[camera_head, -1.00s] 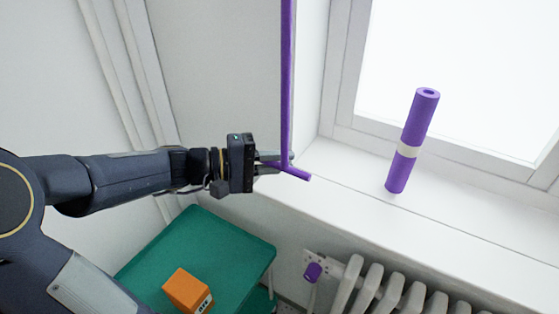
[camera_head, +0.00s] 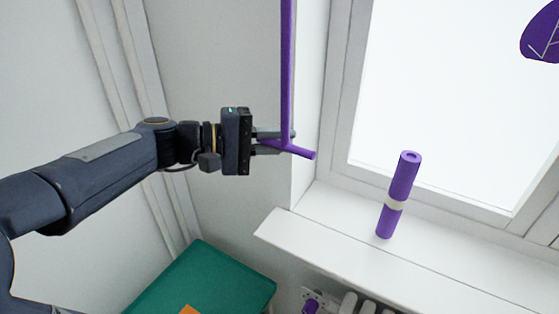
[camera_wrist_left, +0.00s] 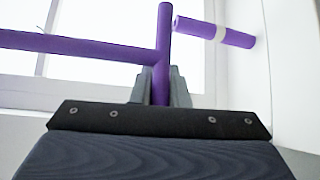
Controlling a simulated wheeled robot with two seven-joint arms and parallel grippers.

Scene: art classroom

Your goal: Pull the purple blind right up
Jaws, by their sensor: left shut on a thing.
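A thin purple rod (camera_head: 287,70) hangs down from the top edge of the head view, beside the window recess. A short purple crossbar (camera_head: 301,152) joins its lower end, tilted slightly. My left gripper (camera_head: 284,142) is shut on the crossbar at the rod's lower end. In the left wrist view the crossbar (camera_wrist_left: 163,40) stands between the fingers (camera_wrist_left: 160,88), and the long rod (camera_wrist_left: 75,47) runs off to the left. The blind's main part is not clearly in view. A rounded purple piece with pale marks (camera_head: 541,32) shows against the window. My right gripper is out of view.
A purple roll with a pale band (camera_head: 403,176) stands on the white window sill (camera_head: 330,258), right of my left gripper. A green tabletop (camera_head: 205,283) with part of an orange box (camera_head: 188,310) lies below.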

